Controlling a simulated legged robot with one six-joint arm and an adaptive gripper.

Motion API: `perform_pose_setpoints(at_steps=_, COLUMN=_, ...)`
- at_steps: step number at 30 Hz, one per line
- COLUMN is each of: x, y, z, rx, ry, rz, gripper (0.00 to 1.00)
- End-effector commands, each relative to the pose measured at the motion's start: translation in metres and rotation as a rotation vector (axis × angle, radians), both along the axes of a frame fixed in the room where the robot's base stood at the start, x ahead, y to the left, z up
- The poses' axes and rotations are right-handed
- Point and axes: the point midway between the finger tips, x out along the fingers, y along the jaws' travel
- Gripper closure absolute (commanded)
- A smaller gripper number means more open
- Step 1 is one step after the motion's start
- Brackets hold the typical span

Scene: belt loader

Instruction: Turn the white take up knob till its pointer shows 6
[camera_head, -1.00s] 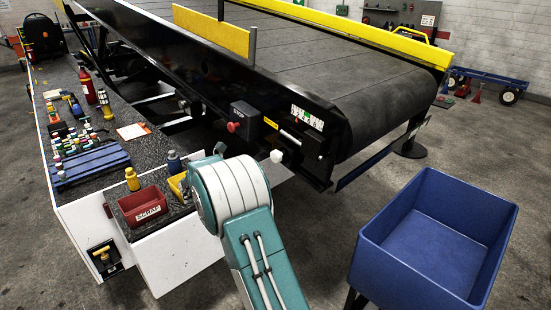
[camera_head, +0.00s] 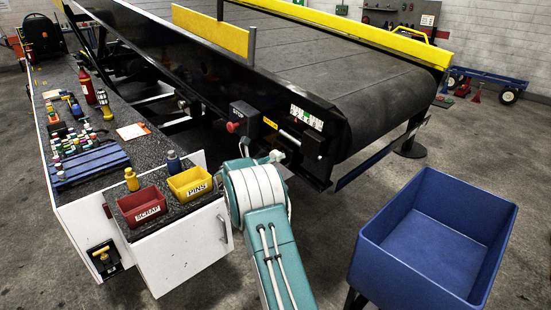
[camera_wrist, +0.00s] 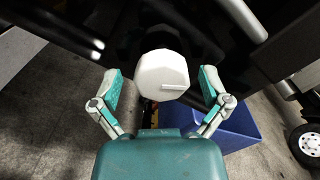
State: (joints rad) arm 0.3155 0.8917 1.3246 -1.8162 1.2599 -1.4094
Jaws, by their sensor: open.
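The white take up knob (camera_wrist: 162,70) fills the middle of the wrist view, with faceted sides and a short raised pointer bar low on its face, lying nearly level toward the right. My gripper (camera_wrist: 160,78) is open, with one teal finger on each side of the knob and a visible gap at both. Whether the fingers reach around the knob in depth, I cannot tell. In the head view the knob (camera_head: 275,156) shows as a small white shape beside my arm, at the loader's near corner. My fingers are mostly hidden there. No scale numbers around the knob are readable.
The black belt loader (camera_head: 320,178) stands right behind the knob, with a red stop button (camera_head: 232,127) to its left. A red scrap bin (camera_head: 143,206) and yellow pins bin (camera_head: 190,183) stand on the left bench. A blue crate (camera_head: 400,255) stands at right.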

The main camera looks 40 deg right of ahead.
Motion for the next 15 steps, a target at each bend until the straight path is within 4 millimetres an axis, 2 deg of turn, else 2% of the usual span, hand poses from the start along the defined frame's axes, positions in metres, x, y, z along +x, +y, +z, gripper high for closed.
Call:
perform_pose_setpoints(at_steps=8, x=0.0003, y=-0.0026, z=-0.0003, rx=0.000, ry=0.001, rz=0.001, gripper=0.04)
perform_pose_setpoints(at_steps=9, x=0.0003, y=-0.0025, z=-0.0003, rx=0.000, ry=0.001, rz=0.001, gripper=0.13)
perform_pose_setpoints(at_steps=10, x=0.0002, y=-0.0025, z=-0.0002, rx=0.000, ry=0.001, rz=0.001, gripper=0.26)
perform_pose_setpoints(at_steps=11, x=0.0003, y=-0.0025, z=-0.0003, rx=0.000, ry=0.001, rz=0.001, gripper=0.39)
perform_pose_setpoints(at_steps=12, x=0.0002, y=-0.0024, z=-0.0002, rx=0.000, ry=0.001, rz=0.001, gripper=0.57)
perform_pose_setpoints(at_steps=14, x=0.0003, y=-0.0024, z=-0.0003, rx=0.000, ry=0.001, rz=0.001, gripper=0.84)
perform_pose_setpoints(at_steps=15, x=0.0004, y=-0.0024, z=-0.0004, rx=0.000, ry=0.001, rz=0.001, gripper=0.86)
